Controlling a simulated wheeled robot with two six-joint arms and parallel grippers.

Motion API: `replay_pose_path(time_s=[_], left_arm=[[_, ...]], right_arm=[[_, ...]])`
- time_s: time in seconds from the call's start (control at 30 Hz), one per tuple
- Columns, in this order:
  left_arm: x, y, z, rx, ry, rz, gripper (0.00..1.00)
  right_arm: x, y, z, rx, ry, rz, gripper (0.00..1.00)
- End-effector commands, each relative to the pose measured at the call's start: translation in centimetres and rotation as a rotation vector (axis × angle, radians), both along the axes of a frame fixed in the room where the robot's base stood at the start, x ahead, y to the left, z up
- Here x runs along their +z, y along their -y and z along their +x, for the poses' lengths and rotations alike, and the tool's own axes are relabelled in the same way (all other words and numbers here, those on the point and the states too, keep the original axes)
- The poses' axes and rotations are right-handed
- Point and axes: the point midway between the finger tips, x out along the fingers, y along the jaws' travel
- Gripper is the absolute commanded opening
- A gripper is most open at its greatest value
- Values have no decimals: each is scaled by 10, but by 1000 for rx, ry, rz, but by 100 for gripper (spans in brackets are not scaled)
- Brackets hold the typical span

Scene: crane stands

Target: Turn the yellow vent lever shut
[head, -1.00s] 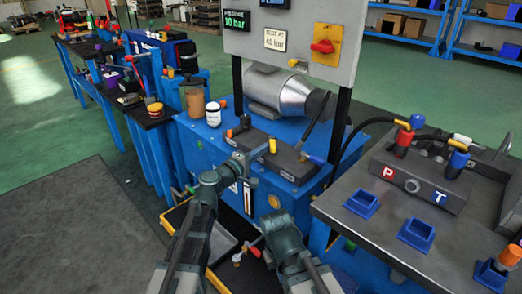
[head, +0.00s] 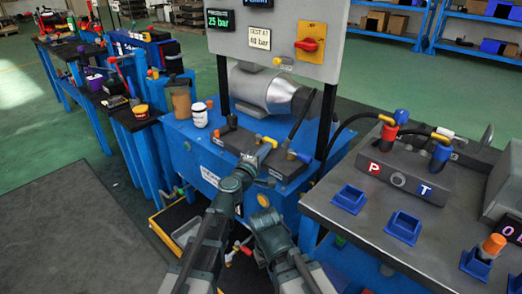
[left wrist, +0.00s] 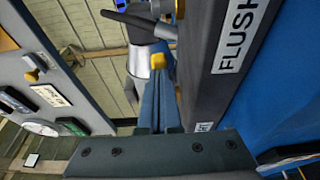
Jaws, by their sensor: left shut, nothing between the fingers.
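The yellow vent lever (head: 268,141) is small and sits on the dark valve block (head: 240,142) on the blue stand. It looks slanted in the head view. My left gripper (head: 259,155) is shut and empty, with its fingertips right at the lever. In the left wrist view, the shut blue fingers (left wrist: 160,95) reach up to a yellow piece (left wrist: 157,61), likely the lever; I cannot tell whether they touch. The fingers partly hide the lever's base.
A silver motor (head: 262,88) is behind. The grey bench (head: 375,225) with blue holders is to the right.

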Motion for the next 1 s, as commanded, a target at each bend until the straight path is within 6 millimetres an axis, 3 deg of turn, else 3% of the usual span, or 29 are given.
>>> replay_pose_path(time_s=[1.0], left_arm=[[0,9,0,-8,0,-1,0]], right_arm=[[0,0,0,0,0,0,0]])
